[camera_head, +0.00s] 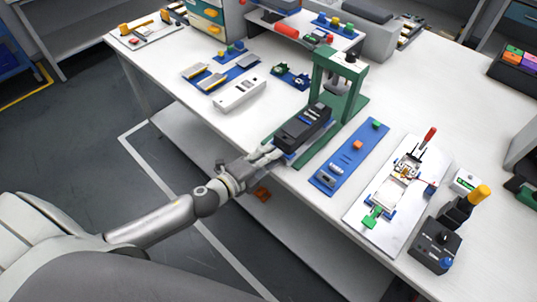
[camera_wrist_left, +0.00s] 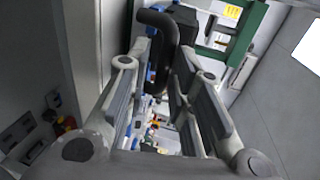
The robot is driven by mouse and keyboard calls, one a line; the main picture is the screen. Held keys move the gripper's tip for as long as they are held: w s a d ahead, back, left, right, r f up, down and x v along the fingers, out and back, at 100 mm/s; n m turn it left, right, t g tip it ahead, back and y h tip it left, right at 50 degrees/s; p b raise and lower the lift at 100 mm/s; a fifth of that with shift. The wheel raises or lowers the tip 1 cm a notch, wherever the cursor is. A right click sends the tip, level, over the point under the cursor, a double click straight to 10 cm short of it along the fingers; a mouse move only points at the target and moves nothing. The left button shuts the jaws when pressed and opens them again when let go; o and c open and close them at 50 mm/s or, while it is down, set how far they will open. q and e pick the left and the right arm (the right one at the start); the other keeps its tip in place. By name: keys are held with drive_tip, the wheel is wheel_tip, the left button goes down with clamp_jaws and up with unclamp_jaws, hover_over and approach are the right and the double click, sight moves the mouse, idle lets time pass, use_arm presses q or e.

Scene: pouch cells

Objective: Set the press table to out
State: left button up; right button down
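The press is a green frame (camera_head: 357,82) standing on the white table. The press table, a black block (camera_head: 303,126), lies on the press's base in front of the frame, toward the table's front edge. My left gripper (camera_head: 268,153) is at the near end of this block. In the left wrist view a black bar handle (camera_wrist_left: 158,18) reaches between the fingers of my left gripper (camera_wrist_left: 162,62). The fingers stand apart, with gaps beside the handle; firm contact does not show. My right gripper is not in view.
A blue strip with small parts (camera_head: 352,158) lies right of the press. Beyond it are a white plate with a red-handled fixture (camera_head: 373,232) and a black control box (camera_head: 435,246). A white power strip (camera_head: 239,95) and blue trays lie left of the press.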

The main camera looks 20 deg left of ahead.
use_arm(q)
drive_tip(key=shift+o, duration=0.6)
drive_tip(key=shift+r, duration=0.1)
drive_tip(key=shift+a, duration=0.1)
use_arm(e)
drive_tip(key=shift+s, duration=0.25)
use_arm(q)
drive_tip(key=v, duration=1.2)
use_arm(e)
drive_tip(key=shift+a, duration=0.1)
